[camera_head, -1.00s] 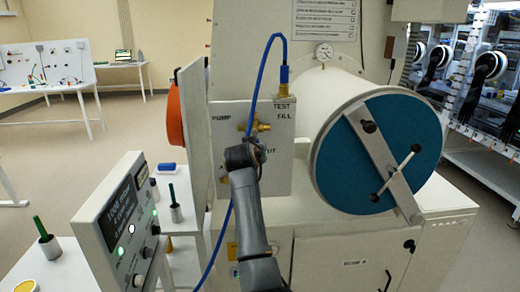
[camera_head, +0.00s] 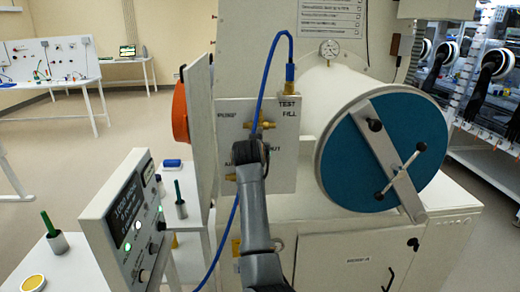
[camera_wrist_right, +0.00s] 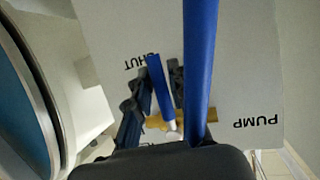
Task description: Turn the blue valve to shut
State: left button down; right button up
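The blue valve's straight blue handle (camera_wrist_right: 161,88) shows in the right wrist view, with a pale tip near brass fittings (camera_wrist_right: 154,122) on the white panel. My right gripper (camera_wrist_right: 161,78) has its two dark fingers close on either side of the handle and looks shut on it. The handle leans slightly between the fingers. In the head view my right gripper (camera_head: 250,152) is at the panel (camera_head: 283,178) and hides the handle. The labels PUMP, TEST and FILL can be read, and SHUT in part. My left gripper is not in view.
A round blue door (camera_head: 345,150) with a bar stands right of the panel. A control box (camera_head: 128,215) stands at the lower left.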

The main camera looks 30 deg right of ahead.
jog(key=shift+o, duration=0.6)
jog(key=shift+r, duration=0.1)
jog(key=v, duration=0.7)
jog(key=shift+s+a, duration=0.15)
jog(key=shift+s, duration=0.05)
